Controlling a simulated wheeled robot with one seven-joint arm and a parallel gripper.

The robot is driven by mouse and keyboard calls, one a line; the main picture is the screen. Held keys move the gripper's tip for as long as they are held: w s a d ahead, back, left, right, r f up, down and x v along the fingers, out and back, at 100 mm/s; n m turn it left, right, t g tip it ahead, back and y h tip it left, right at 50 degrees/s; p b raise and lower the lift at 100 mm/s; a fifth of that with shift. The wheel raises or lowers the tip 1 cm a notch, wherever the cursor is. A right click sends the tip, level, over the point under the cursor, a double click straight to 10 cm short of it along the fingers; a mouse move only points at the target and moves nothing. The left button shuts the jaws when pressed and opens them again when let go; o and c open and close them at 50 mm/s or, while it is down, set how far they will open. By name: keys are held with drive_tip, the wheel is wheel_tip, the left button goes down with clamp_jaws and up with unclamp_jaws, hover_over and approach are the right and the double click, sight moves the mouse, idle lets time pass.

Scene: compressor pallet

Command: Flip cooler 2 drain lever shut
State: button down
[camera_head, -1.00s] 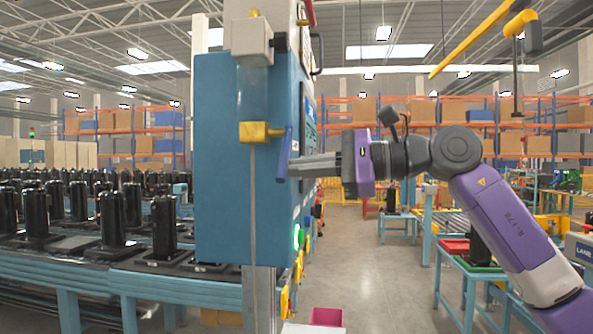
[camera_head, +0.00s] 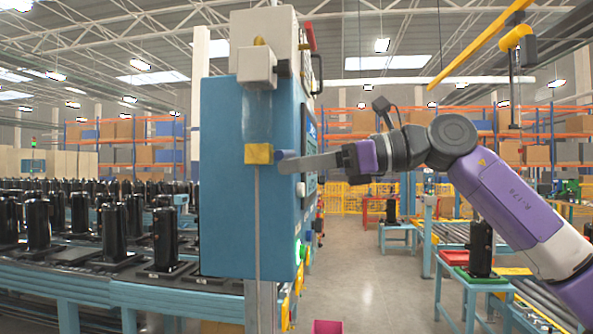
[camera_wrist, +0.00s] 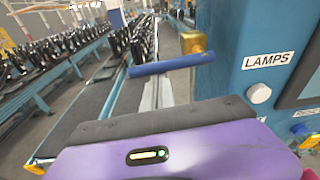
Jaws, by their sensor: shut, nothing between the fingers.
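A drain valve with a yellow body (camera_head: 259,153) sits on the blue cabinet's narrow face, with a blue lever (camera_head: 279,155) on it. In the wrist view the blue lever (camera_wrist: 172,65) runs nearly level from the yellow body (camera_wrist: 194,42) out to the left. My gripper (camera_head: 284,165) is shut and empty, its fingertips at the lever in the head view. In the wrist view my grey fingers (camera_wrist: 156,94) reach up to just under the lever. I cannot tell whether they touch it. No label naming cooler 2 is readable.
The blue cabinet (camera_head: 222,195) stands right beside my gripper, with a "LAMPS" label (camera_wrist: 268,60) and a white knob (camera_wrist: 260,93). A conveyor (camera_head: 75,275) with many black compressors is on the left. The floor aisle (camera_head: 365,270) to the right is open.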

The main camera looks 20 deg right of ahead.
drive_tip(key=shift+s+r, duration=0.1)
drive_tip(key=shift+r, duration=0.25)
idle(0.4)
